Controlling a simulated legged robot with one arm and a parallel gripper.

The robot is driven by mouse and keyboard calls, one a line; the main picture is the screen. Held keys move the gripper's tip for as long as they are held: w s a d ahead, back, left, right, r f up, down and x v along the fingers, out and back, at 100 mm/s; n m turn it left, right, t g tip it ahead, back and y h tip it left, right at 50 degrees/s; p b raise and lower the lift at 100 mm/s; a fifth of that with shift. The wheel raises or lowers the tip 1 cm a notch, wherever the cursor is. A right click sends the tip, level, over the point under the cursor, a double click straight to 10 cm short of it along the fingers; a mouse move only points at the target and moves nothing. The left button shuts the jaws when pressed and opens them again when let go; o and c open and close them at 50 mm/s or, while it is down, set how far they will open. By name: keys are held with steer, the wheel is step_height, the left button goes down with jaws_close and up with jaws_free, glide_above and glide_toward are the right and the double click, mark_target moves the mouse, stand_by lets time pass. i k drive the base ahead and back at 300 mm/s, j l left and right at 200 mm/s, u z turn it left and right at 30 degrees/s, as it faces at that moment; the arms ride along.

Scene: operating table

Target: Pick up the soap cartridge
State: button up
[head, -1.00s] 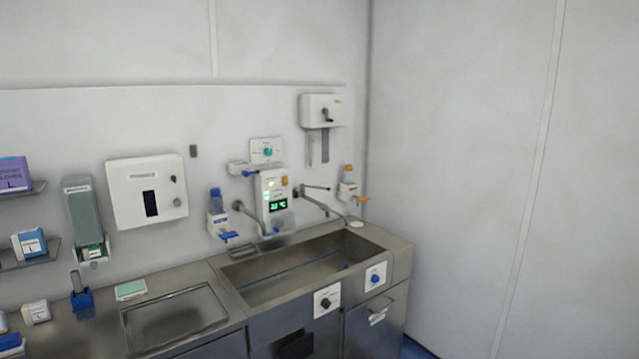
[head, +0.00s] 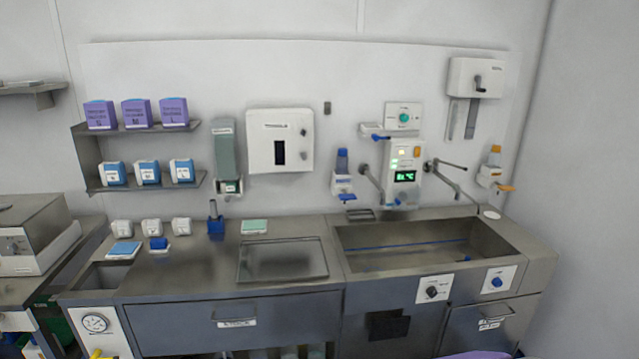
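No label I can read marks the soap cartridge, so I cannot tell for sure which item it is. A blue bottle (head: 342,160) sits in a wall dispenser with a blue lever, left of the sink controls. An orange-topped bottle (head: 494,157) sits in a similar dispenser at the right. A tall grey-green dispenser (head: 225,150) hangs left of the white towel box. Several small white items (head: 151,227) stand on the counter at the left. My gripper is not in view.
Shelves (head: 150,130) hold purple and blue-white boxes. A metal box unit (head: 30,235) stands at far left. A drawer front (head: 236,310) faces me.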

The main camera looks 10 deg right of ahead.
mark_target(493, 161)
steer(key=i+l, duration=0.15)
steer(key=l, duration=0.25)
steer(key=i+l, duration=0.2)
steer(key=l, duration=0.2)
steer(key=i+l, duration=0.15)
steer(key=l, duration=0.2)
steer(key=i+l, duration=0.15)
steer(key=l, duration=0.25)
steer(key=i+l, duration=0.15)
steer(key=l, duration=0.25)
steer(key=i+l, duration=0.2)
steer(key=l, duration=0.2)
steer(key=i+l, duration=0.15)
steer(key=l, duration=0.2)
